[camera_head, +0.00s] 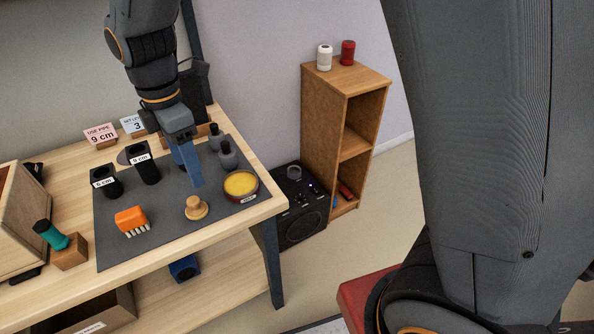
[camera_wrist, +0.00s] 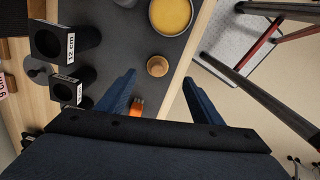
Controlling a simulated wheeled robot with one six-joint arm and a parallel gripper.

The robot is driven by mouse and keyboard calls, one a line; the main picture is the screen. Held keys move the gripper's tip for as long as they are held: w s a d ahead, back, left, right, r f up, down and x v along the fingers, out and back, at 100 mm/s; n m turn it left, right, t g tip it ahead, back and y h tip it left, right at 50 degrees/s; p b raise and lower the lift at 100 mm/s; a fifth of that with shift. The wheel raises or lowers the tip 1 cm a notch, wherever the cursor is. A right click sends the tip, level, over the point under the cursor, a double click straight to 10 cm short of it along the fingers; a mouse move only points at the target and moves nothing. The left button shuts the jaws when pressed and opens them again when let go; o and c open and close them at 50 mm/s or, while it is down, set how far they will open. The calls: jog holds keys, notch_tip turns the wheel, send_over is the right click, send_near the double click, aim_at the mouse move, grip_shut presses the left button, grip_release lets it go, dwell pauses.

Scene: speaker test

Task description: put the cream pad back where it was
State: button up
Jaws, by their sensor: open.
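A small tan, cream-coloured round pad with a knob (camera_head: 196,208) sits on the dark grey mat (camera_head: 165,245) near the front edge of the wooden table. In the wrist view the pad (camera_wrist: 157,66) shows as a round top ahead of my fingertips, roughly midway between their lines. My gripper (camera_head: 195,184) is above the mat, just behind and above the pad in the head view. In the wrist view my gripper (camera_wrist: 158,80) has its two blue fingers wide apart with nothing between the tips. I cannot tell the exact height of the tips over the pad.
A round tin of yellow stuff (camera_head: 240,184) stands close right of the pad. An orange brush (camera_head: 131,220) lies to the left. Black labelled pipe holders (camera_head: 145,163) and grey bottles (camera_head: 228,156) stand behind. The mat before the pad is clear.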

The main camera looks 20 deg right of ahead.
jog(key=s+d+f+m, duration=0.1)
jog(key=s+d+m, duration=0.2)
jog(key=d+m, duration=0.4)
jog(key=s+d+f+m, duration=0.1)
jog(key=s+d+m, duration=0.2)
jog(key=d+m, duration=0.5)
jog(key=s+d+f+m, duration=0.1)
jog(key=s+d+m, duration=0.2)
jog(key=d+m, duration=0.4)
jog(key=d, duration=0.4)
jog(key=shift+s+d+f+m+t, duration=0.15)
jog(key=shift+s+d+m+t, duration=0.15)
jog(key=shift+d+m, duration=0.1)
